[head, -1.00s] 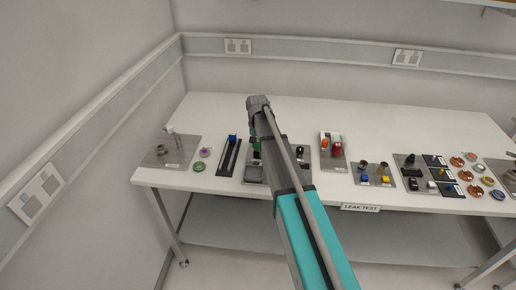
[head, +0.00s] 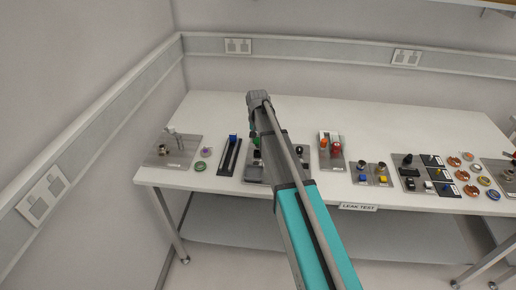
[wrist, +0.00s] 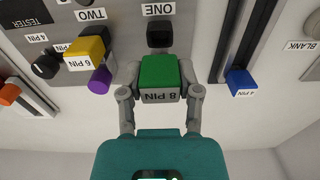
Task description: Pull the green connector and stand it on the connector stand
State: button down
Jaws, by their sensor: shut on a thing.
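In the wrist view my gripper (wrist: 160,88) is shut on the green connector (wrist: 159,72), with a finger on each side. Its face reads 8 PIN. The black socket marked ONE (wrist: 160,34) shows just beyond it; I cannot tell whether the two touch. In the head view my arm hides most of this spot, and only a little green shows beside it. A dark strip (wrist: 260,35) lies to the right in the wrist view, with a blue 4 PIN connector (wrist: 240,81) at its end. I cannot tell whether this is the connector stand.
In the wrist view a yellow 6 PIN connector (wrist: 87,50) sits by socket TWO, near a purple piece (wrist: 100,80) and a black knob (wrist: 45,65). In the head view several fixtures line the table's front. The table's back (head: 360,115) is clear.

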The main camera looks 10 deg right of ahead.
jog(key=shift+r+p, duration=0.5)
jog(key=shift+r, duration=0.1)
jog(key=s+a, duration=0.2)
jog(key=a, duration=0.5)
jog(key=s+a, duration=0.2)
jog(key=a, duration=0.5)
jog(key=shift+s+a, duration=0.15)
jog(key=shift+s, duration=0.25)
jog(key=shift+f, duration=0.15)
jog(key=shift+f+b, duration=3.15)
jog(key=shift+b, duration=0.2)
